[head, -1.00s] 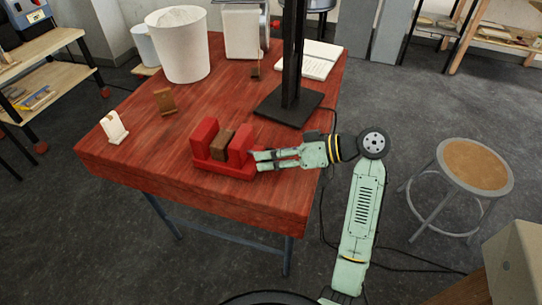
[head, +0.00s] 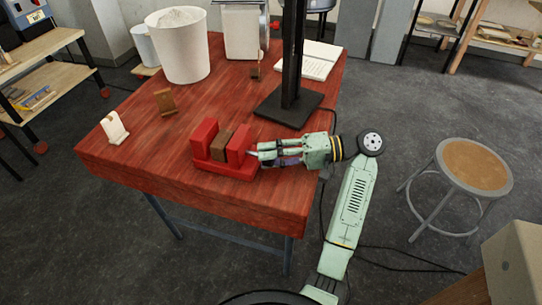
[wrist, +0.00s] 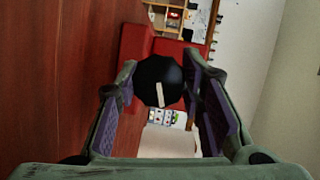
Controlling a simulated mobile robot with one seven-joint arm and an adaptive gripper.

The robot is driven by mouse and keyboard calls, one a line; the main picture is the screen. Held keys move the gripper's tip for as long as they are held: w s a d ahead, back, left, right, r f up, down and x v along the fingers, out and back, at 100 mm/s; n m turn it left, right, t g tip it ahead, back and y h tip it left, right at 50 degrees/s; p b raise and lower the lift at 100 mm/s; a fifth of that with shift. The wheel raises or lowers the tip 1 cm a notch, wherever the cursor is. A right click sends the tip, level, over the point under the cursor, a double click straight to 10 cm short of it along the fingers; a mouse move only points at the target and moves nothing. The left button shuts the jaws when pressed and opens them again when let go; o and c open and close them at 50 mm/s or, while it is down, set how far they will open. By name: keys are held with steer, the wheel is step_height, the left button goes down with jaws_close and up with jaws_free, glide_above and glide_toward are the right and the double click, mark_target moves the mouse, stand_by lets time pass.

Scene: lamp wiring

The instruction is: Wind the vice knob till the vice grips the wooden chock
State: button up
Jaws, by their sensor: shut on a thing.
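The red vice (head: 232,172) stands near the front edge of the red table. The brown wooden chock (head: 220,143) is upright between its two jaws; I cannot tell if both jaws touch it. My gripper (head: 257,155) comes level from the right at the vice's right end. In the wrist view, the round black vice knob (wrist: 158,80) with a pale stripe sits between my fingers, and my gripper is shut on it. The knob is hidden by the fingers in the head view. Parts of the red vice (wrist: 136,40) show beyond the knob in the wrist view.
A black post on a base (head: 270,108) stands behind my gripper. A white bucket (head: 180,62), an open notebook (head: 318,62) and small brown (head: 165,102) and white (head: 114,128) stands are on the table. A stool (head: 468,166) is at right. The table's front left is clear.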

steer(key=shift+m+y, duration=0.6)
steer(key=shift+m, duration=0.7)
steer(key=o, duration=1.2)
